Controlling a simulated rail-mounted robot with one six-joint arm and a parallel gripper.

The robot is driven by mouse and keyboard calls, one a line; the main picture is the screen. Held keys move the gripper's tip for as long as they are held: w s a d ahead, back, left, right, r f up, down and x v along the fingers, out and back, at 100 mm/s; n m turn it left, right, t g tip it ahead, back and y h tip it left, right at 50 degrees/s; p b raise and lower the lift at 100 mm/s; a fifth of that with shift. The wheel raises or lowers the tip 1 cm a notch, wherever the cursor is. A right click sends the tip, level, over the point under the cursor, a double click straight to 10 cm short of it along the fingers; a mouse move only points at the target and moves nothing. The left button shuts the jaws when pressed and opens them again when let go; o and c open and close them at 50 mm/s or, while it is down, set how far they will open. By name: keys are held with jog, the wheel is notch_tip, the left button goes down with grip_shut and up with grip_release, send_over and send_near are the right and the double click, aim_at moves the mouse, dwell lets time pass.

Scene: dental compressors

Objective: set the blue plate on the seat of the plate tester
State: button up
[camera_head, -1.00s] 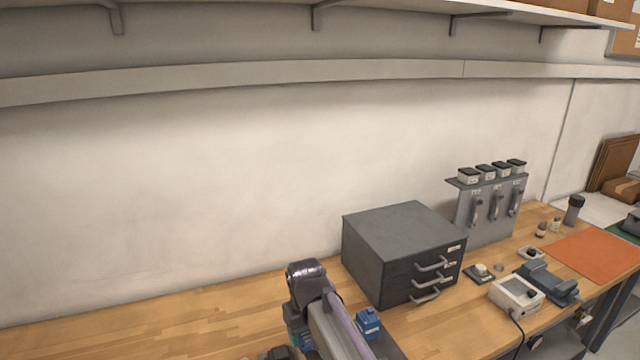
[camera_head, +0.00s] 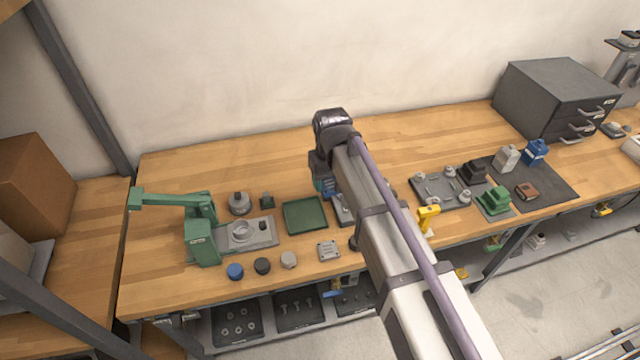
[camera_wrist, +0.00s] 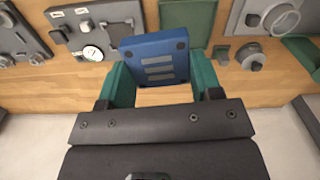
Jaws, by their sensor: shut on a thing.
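My gripper (camera_wrist: 160,74) is shut on the blue plate (camera_wrist: 155,58), its green fingers at the plate's two sides. The plate is a flat square with dark corner spots and pale slots, held tilted in the wrist view. A grey board with a white dial (camera_wrist: 93,53) and raised blocks lies left of the plate in that view; it looks like the plate tester. In the head view my gripper (camera_head: 326,186) is over the bench, and my arm hides most of this board (camera_head: 342,212). I cannot make out its seat clearly.
A green tray (camera_head: 305,215) lies beside the board. A green press (camera_head: 203,235) stands at the left. A grey plate (camera_head: 328,250) and several round caps lie near the front edge. A grey fittings tray (camera_head: 440,188) and yellow stand (camera_head: 427,216) are at the right.

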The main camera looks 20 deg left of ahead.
jog(key=shift+m, duration=0.6)
jog(key=w+f+b, duration=0.3)
jog(key=w+d+f+b, duration=0.1)
jog(key=w+f+b, duration=0.2)
jog(key=w+f, duration=0.1)
jog(key=w+d+f+b, duration=0.1)
jog(key=w+f+b, duration=0.1)
jog(key=w+f, duration=0.1)
jog(key=shift+w+d+f+b, duration=0.15)
jog(key=shift+w+b, duration=0.05)
jog(key=shift+w, duration=0.15)
jog(key=shift+w+d+f+b, duration=0.1)
jog(key=shift+w+b, duration=0.1)
jog(key=shift+w, duration=0.15)
jog(key=shift+w+d, duration=0.15)
jog(key=shift+w, duration=0.05)
jog(key=shift+r, duration=0.2)
jog(key=shift+s+f+b, duration=0.15)
jog(key=shift+f+b, duration=2.1)
jog(key=shift+f, duration=0.15)
jog(key=shift+f+b, duration=1.05)
jog(key=shift+s+d+f, duration=0.1)
jog(key=shift+s, duration=0.15)
jog(key=o, duration=0.7)
jog(key=shift+b, duration=0.3)
